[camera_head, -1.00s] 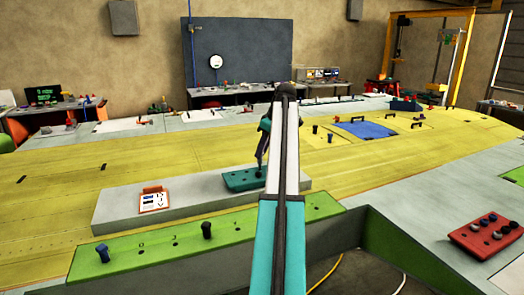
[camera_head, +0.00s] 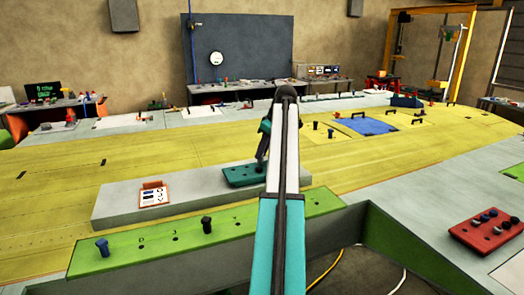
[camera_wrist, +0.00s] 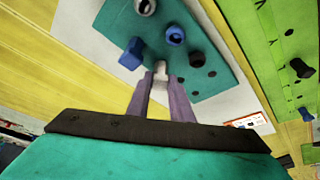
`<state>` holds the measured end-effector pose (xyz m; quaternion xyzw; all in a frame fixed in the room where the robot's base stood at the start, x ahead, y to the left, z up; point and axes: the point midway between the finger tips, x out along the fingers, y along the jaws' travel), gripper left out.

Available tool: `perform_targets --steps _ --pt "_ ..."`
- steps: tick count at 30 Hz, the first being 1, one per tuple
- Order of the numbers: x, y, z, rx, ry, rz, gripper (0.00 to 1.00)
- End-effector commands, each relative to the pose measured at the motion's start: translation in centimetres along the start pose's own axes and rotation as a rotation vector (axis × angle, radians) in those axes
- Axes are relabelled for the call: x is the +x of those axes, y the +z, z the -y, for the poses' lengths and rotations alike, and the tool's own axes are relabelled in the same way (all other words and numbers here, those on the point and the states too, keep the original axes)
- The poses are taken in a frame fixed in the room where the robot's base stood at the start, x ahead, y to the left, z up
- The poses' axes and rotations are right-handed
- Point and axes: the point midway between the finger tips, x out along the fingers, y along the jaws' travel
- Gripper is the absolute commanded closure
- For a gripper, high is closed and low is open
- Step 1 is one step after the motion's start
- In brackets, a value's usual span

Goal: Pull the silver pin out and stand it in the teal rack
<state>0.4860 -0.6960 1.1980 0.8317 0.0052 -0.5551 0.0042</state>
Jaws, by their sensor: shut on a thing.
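My gripper (camera_wrist: 160,90) has two purple fingers shut on the silver pin (camera_wrist: 159,72), whose pale top shows between the fingertips in the wrist view. The teal rack (camera_wrist: 218,88) is directly beyond the fingertips. I cannot tell whether the silver pin's lower end is in a hole. In the head view the teal rack (camera_head: 240,178) lies on a grey block, its right part hidden by my arm.
A green strip (camera_head: 130,255) in front carries a blue pin (camera_head: 102,247) and a dark pin (camera_head: 207,225). A red block with dark pins (camera_head: 487,235) is at right.

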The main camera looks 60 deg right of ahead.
Motion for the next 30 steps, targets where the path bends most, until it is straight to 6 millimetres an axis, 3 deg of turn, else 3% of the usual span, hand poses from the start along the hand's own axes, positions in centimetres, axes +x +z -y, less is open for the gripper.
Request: perform_targets --steps 11,12,16,30 --pt "0.21 0.12 -0.02 0.0 0.0 0.0 1.0" --pt "0.21 0.12 -0.02 0.0 0.0 0.0 0.77" --pt "0.21 0.12 -0.02 0.0 0.0 0.0 0.58" --pt "-0.39 0.13 -0.06 0.0 0.0 0.0 0.58"
